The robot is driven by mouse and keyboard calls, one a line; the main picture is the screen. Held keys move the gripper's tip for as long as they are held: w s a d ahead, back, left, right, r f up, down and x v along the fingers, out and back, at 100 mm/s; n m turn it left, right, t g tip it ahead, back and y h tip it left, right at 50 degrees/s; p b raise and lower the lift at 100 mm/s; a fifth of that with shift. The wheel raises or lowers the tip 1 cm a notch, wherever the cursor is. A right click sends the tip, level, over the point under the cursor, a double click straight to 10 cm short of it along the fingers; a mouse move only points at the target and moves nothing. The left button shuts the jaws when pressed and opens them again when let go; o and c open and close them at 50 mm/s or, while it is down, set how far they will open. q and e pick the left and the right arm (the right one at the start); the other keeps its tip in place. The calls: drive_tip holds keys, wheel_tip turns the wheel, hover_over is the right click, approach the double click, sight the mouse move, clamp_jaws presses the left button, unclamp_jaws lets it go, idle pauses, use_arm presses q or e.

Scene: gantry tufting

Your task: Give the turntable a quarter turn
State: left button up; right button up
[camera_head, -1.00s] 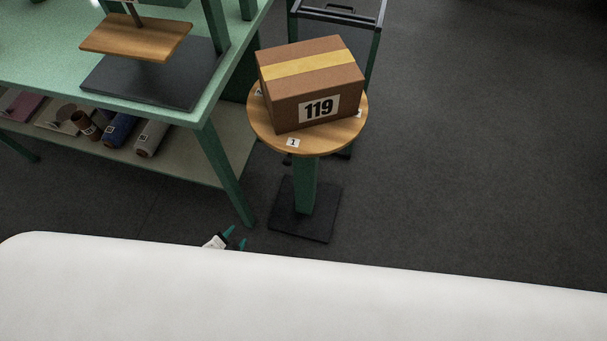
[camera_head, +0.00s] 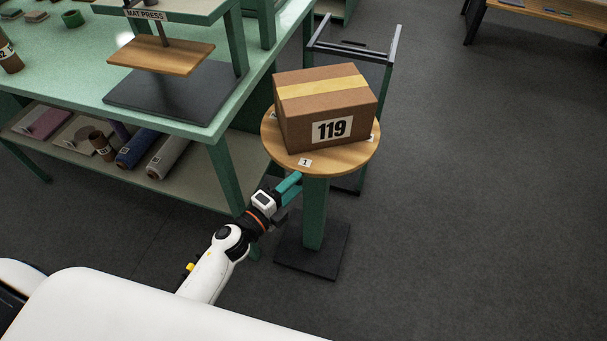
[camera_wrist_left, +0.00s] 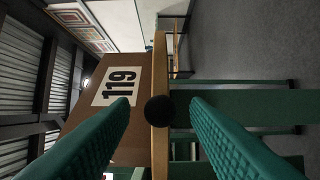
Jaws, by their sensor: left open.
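The turntable (camera_head: 345,159) is a round wooden disc on a green post with a dark square foot. A brown box (camera_head: 350,128) with a yellow band and the number 119 sits on it. A label reading 1 (camera_head: 305,162) faces front. My left gripper (camera_head: 295,184) is open at the disc's front left, close to the edge. In the left wrist view its teal fingers (camera_wrist_left: 160,112) stand apart on either side of the disc's rim (camera_wrist_left: 161,65), with a dark round knob (camera_wrist_left: 160,111) between them. Contact cannot be told. My right gripper is not in view.
A green workbench (camera_head: 195,127) with a mat press (camera_head: 165,57) and a lower shelf of rolls stands to the left. A dark-railed green frame (camera_head: 352,50) stands behind the turntable. The floor to the right is clear.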

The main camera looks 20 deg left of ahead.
use_arm(q)
drive_tip(key=shift+x, duration=2.1)
drive_tip(key=shift+c, duration=0.5)
clamp_jaws()
